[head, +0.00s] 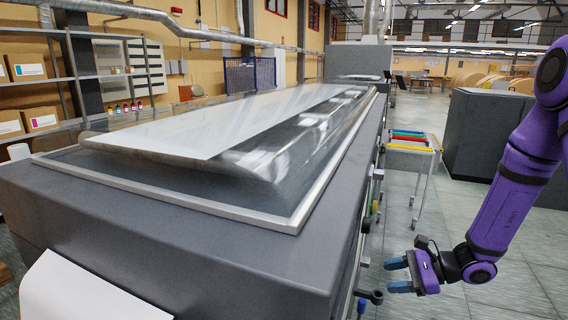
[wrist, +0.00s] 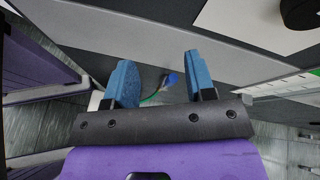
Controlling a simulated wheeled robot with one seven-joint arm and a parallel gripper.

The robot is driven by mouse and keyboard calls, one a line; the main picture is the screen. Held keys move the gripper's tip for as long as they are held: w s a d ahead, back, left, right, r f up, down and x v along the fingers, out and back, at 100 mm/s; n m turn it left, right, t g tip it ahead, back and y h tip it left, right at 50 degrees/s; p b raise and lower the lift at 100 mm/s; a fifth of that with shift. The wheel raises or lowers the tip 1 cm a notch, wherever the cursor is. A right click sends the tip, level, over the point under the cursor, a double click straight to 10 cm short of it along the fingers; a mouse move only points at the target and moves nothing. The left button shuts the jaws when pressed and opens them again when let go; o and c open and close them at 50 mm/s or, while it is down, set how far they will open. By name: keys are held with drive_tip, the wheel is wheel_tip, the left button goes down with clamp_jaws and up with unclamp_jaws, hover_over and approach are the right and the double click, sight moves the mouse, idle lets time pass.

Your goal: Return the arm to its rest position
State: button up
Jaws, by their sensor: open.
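My purple arm reaches down at the right of the head view. My gripper (head: 397,274) has blue fingertips, which point left toward the side of the large grey printing machine (head: 200,265). In the wrist view my gripper (wrist: 160,82) is open, with its two blue fingers apart and nothing between them. Beyond the fingers, the wrist view shows the machine's grey side and a small blue object with a green strand (wrist: 168,80), too small to name.
A white cart (head: 410,160) with coloured bars stands beside the machine, beyond my gripper. A dark grey cabinet (head: 485,135) stands behind my arm. A black knob (head: 373,296) sticks out of the machine close to my fingertips. The tiled floor (head: 400,220) between is open.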

drive_tip(key=s+a+r+n+g+h, duration=0.1)
drive_tip(key=s+r+n+g+h, duration=0.15)
drive_tip(key=s+r+n, duration=0.45)
drive_tip(key=s+a+r+n+g+h, duration=0.1)
drive_tip(key=s+a+r+n+h, duration=0.2)
drive_tip(key=r, duration=0.7)
drive_tip(key=s+d+r+n+t+h, duration=0.2)
drive_tip(key=s+d+r+n+h, duration=0.1)
drive_tip(key=s+r, duration=0.3)
drive_tip(key=s+d+r+n+t+h, duration=0.3)
drive_tip(key=s+d+r+n+h, duration=0.1)
drive_tip(key=s+r, duration=0.3)
drive_tip(key=shift+s, duration=0.3)
